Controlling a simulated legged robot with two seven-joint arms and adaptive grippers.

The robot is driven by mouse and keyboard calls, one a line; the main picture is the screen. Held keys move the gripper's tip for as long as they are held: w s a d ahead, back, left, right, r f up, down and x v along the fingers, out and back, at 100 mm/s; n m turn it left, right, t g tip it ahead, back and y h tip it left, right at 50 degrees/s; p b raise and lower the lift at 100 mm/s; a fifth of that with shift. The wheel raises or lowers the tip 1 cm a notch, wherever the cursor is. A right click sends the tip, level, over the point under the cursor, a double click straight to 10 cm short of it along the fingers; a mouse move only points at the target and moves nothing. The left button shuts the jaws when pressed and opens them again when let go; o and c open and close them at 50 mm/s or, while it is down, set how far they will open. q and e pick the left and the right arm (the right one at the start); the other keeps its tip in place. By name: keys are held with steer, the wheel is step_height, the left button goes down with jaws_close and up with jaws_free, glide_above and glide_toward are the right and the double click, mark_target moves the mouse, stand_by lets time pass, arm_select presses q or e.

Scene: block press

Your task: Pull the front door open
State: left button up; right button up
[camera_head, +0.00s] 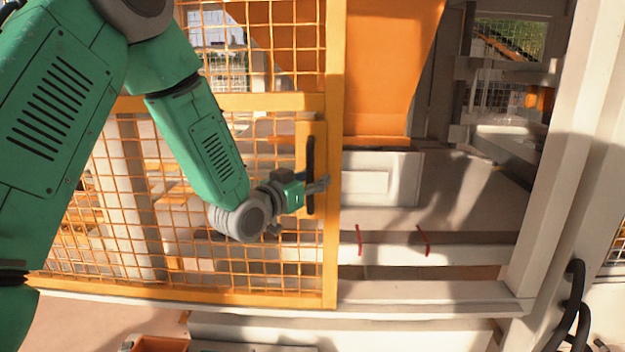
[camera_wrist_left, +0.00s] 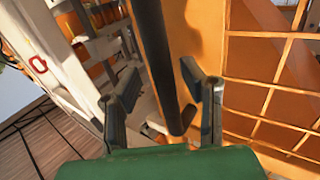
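The front door is an orange-framed panel with wire mesh (camera_head: 333,230), filling the left and middle of the head view. A black vertical bar handle (camera_head: 310,160) is fixed near its right edge. My left gripper (camera_head: 322,184) is at the lower half of the handle. In the left wrist view my left gripper (camera_wrist_left: 163,95) has its two dark fingers spread apart. The handle (camera_wrist_left: 158,60) shows between them, with gaps visible on both sides. My right gripper is in neither view.
An opening lies right of the door, with a pale beam (camera_head: 460,252) carrying red marks and an orange panel (camera_head: 385,70) behind. A pale post (camera_head: 565,150) stands at the right, with black cables (camera_head: 570,310) beside it. A pale lower frame rail (camera_head: 430,292) runs beneath the opening.

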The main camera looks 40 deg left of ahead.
arm_select(q)
steer(key=shift+d+r, duration=0.1)
steer(key=shift+d, duration=0.05)
steer(key=shift+s, duration=0.2)
steer(key=s, duration=1.1)
steer(key=shift+s, duration=0.2)
